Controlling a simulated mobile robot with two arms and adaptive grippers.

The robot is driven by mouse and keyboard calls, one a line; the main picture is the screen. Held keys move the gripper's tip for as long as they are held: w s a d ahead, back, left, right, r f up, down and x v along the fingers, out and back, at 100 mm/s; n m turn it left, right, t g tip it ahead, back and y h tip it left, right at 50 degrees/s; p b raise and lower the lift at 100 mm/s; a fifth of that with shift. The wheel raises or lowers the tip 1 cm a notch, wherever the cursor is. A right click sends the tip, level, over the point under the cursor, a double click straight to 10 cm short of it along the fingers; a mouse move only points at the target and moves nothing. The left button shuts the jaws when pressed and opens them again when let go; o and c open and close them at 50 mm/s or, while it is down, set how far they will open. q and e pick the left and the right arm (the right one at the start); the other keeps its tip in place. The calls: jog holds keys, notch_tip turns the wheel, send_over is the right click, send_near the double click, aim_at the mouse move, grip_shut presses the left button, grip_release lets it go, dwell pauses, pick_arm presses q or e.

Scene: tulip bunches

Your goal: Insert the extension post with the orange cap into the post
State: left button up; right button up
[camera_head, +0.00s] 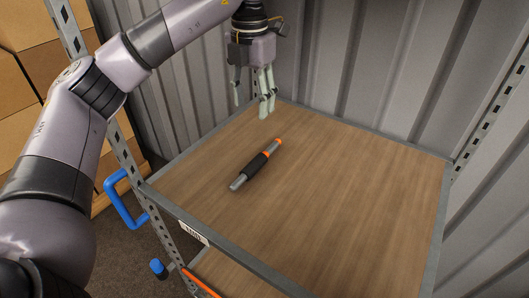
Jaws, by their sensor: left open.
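A post-like rod (255,167) lies on the wooden shelf. It has a grey lower end, a black middle sleeve and orange parts at its far end. I take it for the extension post with the orange cap. My left gripper (254,100) hangs open and empty above the shelf's back left edge, above and behind the rod and apart from it. A separate receiving post is not clearly seen. My right gripper is not in view.
The wooden shelf (340,205) has a metal rim and is otherwise bare. A blue handle (117,205) sits at its left side. A lower shelf (232,272) shows below. Cardboard boxes (58,35) stand at the left, and corrugated metal walls (400,70) rise behind.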

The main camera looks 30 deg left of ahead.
pick_arm(q)
send_over(257, 158)
jog(key=f, duration=1.1)
jog(key=shift+s+a+f+p, duration=0.25)
jog(key=shift+s+p, duration=0.05)
jog(key=f, duration=0.1)
jog(key=f+p, duration=0.1)
jog(key=f, duration=0.1)
jog(key=f+p, duration=0.1)
jog(key=f, duration=0.1)
jog(key=shift+w+d+f, duration=0.2)
jog(key=shift+w+d, duration=0.1)
jog(key=shift+f, duration=0.2)
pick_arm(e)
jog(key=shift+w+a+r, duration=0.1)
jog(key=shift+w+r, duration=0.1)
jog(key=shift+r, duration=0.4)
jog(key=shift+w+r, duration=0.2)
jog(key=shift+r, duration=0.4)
pick_arm(q)
jog(key=shift+c, duration=0.5)
grip_shut()
